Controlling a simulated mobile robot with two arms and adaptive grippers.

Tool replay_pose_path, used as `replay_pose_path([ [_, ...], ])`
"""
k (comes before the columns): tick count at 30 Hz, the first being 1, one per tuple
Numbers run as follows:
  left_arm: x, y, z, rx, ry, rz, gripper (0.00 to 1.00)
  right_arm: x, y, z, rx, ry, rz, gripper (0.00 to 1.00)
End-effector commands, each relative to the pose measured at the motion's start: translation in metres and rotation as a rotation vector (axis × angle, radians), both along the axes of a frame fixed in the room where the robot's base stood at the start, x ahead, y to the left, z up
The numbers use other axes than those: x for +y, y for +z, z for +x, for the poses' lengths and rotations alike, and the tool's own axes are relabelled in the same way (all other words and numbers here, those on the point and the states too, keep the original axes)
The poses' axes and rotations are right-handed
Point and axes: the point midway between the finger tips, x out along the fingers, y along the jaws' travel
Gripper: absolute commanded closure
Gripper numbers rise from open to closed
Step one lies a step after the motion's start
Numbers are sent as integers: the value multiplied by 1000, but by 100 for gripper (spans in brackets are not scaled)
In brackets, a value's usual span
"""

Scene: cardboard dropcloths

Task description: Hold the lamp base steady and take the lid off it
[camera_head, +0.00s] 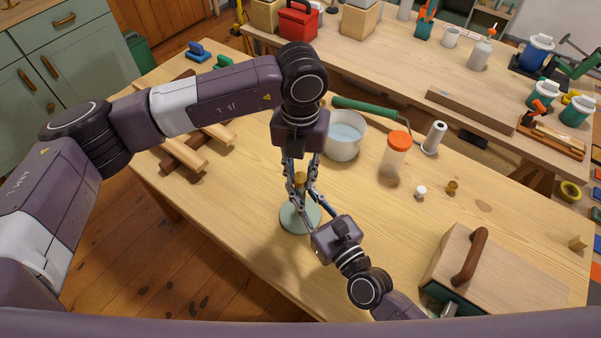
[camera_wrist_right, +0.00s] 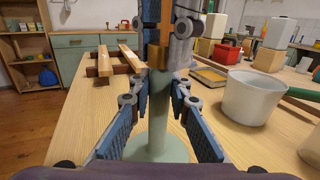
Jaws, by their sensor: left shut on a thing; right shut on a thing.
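The lamp base has a round pale green foot (camera_head: 299,217) and a slim stem (camera_wrist_right: 158,115). It stands upright on the near wooden table. A brass-coloured lid (camera_head: 300,179) sits at the top of the stem; it also shows in the right wrist view (camera_wrist_right: 158,55). My left gripper (camera_head: 301,173) comes down from above and is shut on the lid, its fingers partly covering it. My right gripper (camera_head: 304,196) reaches in from the lower right, low beside the stem, and is shut on the lamp base. Its fingers flank the stem in the wrist view (camera_wrist_right: 160,108).
A white pot (camera_head: 344,140) with a green-handled tool stands close behind. An orange-lidded jar (camera_head: 395,155) and small knobs are to the right. A wooden box with a brown handle (camera_head: 470,255) is at the front right. Wooden bars (camera_head: 190,150) lie left.

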Motion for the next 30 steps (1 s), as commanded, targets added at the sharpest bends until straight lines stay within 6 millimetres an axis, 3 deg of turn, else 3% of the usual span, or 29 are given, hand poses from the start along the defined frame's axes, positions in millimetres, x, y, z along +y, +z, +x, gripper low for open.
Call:
replay_pose_path([
  [14, 0, 1, 1, -2, -1, 0, 100, 0, 1, 0, -2, -1, 1, 100],
  [30, 0, 19, 0, -1, -2, 0, 100, 0, 1, 0, -2, -1, 1, 100],
])
